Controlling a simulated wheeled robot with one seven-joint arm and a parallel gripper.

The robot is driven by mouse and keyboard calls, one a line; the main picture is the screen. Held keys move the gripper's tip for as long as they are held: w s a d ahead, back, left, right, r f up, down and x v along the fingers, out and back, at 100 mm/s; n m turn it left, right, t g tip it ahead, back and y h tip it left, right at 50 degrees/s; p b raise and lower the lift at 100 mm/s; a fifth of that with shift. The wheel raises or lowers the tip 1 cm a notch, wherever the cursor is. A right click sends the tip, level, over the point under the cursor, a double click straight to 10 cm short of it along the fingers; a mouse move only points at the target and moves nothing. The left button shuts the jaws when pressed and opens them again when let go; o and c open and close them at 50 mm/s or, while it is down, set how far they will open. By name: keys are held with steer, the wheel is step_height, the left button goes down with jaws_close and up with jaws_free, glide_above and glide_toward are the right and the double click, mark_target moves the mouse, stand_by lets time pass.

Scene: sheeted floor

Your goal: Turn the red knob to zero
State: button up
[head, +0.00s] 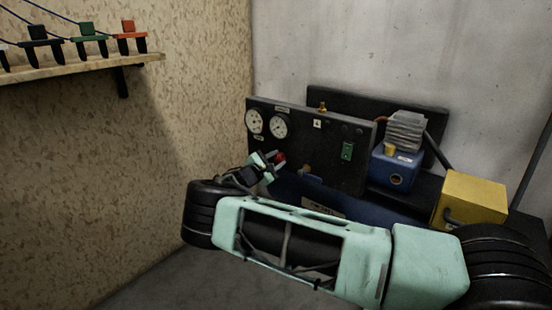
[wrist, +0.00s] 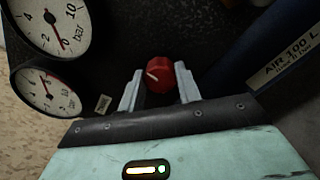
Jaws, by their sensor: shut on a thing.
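The red knob (wrist: 160,76) sits on the dark panel (head: 330,125), with a pale pointer line on its face. In the wrist view the line points to the left and slightly up or down; its exact sense is unclear. My gripper (wrist: 160,88) has one finger on each side of the knob and is shut on it. In the head view my gripper (head: 274,162) is at the panel's lower left, and the red knob (head: 281,157) shows partly between its fingers. Two round gauges (wrist: 50,24) marked bar lie at the left in the wrist view.
A green switch (head: 347,151) is on the panel's right. A blue motor unit (head: 396,170) and a yellow box (head: 474,198) stand to the right. A blue tank labelled AIR 100 L (wrist: 285,58) lies close to my gripper's right. A wooden shelf (head: 80,68) is on the left wall.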

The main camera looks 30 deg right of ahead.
steer(key=shift+f+n, duration=0.1)
steer(key=shift+n, duration=0.5)
steer(key=o, duration=1)
steer(key=shift+c, duration=0.2)
steer(key=shift+a, duration=0.1)
steer(key=p+v, duration=0.2)
steer(key=v, duration=1.5)
steer(key=shift+a, duration=0.15)
steer(key=shift+s, duration=0.15)
